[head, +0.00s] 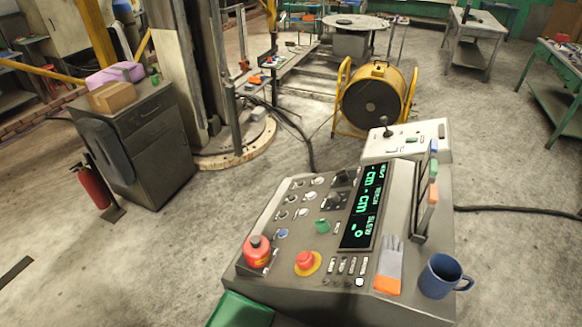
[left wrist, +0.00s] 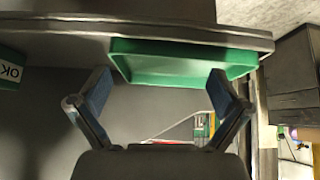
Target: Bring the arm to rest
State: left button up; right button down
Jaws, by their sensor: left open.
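The control console (head: 290,235) stands in front of me. Its dark display (head: 362,207) shows green "cm", "cm" and a degree sign; the numbers are unclear. A joystick (head: 386,127) stands on a white panel (head: 428,138) at the console's far end. A red mushroom button (head: 305,260) on a yellow ring and a red knob (head: 257,249) are near the front edge. The column (head: 174,78) rises behind, with a boom-like rail (head: 290,62) reaching right. My left gripper (left wrist: 160,85) is open and empty, with a green tray (left wrist: 185,62) beyond its fingertips. My right gripper is not in view.
A cabinet (head: 150,140), a fire extinguisher (head: 92,188) and a yellow drum fan (head: 375,98) stand on the floor. Open floor lies left of the console.

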pick_arm(q)
jog(key=s+a+f+n+g+y, duration=0.25)
jog(key=s+a, duration=0.25)
jog(key=s, duration=0.3)
notch_tip(320, 180, down, 28)
jog(key=s+g, duration=0.2)
jog(key=s, duration=0.1)
jog(key=s+a+f+g, duration=0.1)
jog(key=s+a+f, duration=0.1)
jog(key=s+f, duration=1.1)
jog(key=s+m, duration=0.1)
jog(key=s, duration=0.1)
jog(key=shift+s+a+f, duration=0.25)
jog(key=shift+s+f, duration=0.05)
jog(key=shift+s, duration=0.1)
